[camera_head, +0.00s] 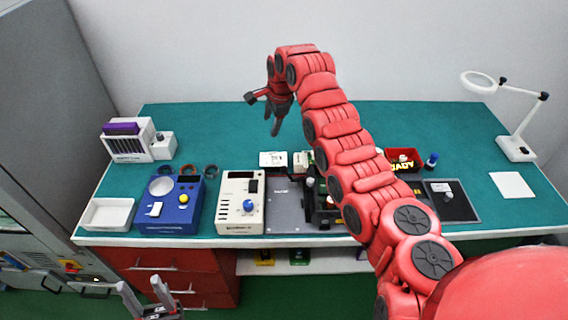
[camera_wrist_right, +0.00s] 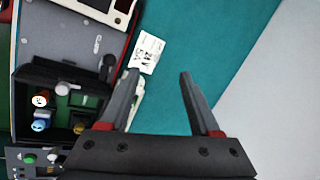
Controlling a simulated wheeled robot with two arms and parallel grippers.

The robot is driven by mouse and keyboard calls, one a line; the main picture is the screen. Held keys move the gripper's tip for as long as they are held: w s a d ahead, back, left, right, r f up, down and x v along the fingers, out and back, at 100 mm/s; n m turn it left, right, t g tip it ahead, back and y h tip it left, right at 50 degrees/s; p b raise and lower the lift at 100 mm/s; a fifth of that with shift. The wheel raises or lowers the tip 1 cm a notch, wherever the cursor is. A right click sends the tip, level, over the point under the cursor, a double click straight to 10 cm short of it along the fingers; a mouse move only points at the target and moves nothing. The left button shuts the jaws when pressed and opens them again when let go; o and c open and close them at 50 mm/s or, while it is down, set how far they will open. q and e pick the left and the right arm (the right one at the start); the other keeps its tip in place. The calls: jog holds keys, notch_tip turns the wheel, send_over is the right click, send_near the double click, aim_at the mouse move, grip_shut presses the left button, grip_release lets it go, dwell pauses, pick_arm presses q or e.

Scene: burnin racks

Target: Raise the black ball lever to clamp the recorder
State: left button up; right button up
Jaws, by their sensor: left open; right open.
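A dark fixture (camera_head: 322,212) stands at the front middle of the bench, partly hidden behind my right arm. In the right wrist view it is a dark open frame (camera_wrist_right: 42,72) with small coloured parts. A small black knob-like part (camera_wrist_right: 107,62) shows beside my finger there; I cannot tell if it is the ball lever. The recorder is not clearly identifiable. My right gripper (camera_head: 263,113) is raised over the back of the bench, apart from the fixture; its fingers (camera_wrist_right: 160,85) are open and empty. My left gripper (camera_head: 143,291) is open, low in front of the bench.
A grey plate (camera_head: 284,205) lies left of the fixture, next to a cream device with a blue knob (camera_head: 240,203). A blue device (camera_head: 170,206), white tray (camera_head: 108,214), red bin (camera_head: 404,158) and magnifier lamp (camera_head: 515,148) stand around. The back of the green bench is clear.

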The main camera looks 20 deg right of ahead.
jog(key=s+d+r+m+g+h, duration=0.1)
jog(key=s+d+r+g, duration=0.15)
jog(key=s, duration=0.45)
jog(key=p, duration=0.5)
send_near(284, 166)
jog(key=shift+g, duration=0.25)
jog(key=f, duration=0.8)
jog(key=shift+w+a+f, duration=0.1)
jog(key=shift+w+a, duration=0.1)
jog(key=shift+w, duration=0.15)
jog(key=shift+f, duration=0.6)
jog(key=shift+c, duration=0.3)
jog(key=shift+w, duration=0.1)
grip_shut()
jog(key=shift+d, duration=0.1)
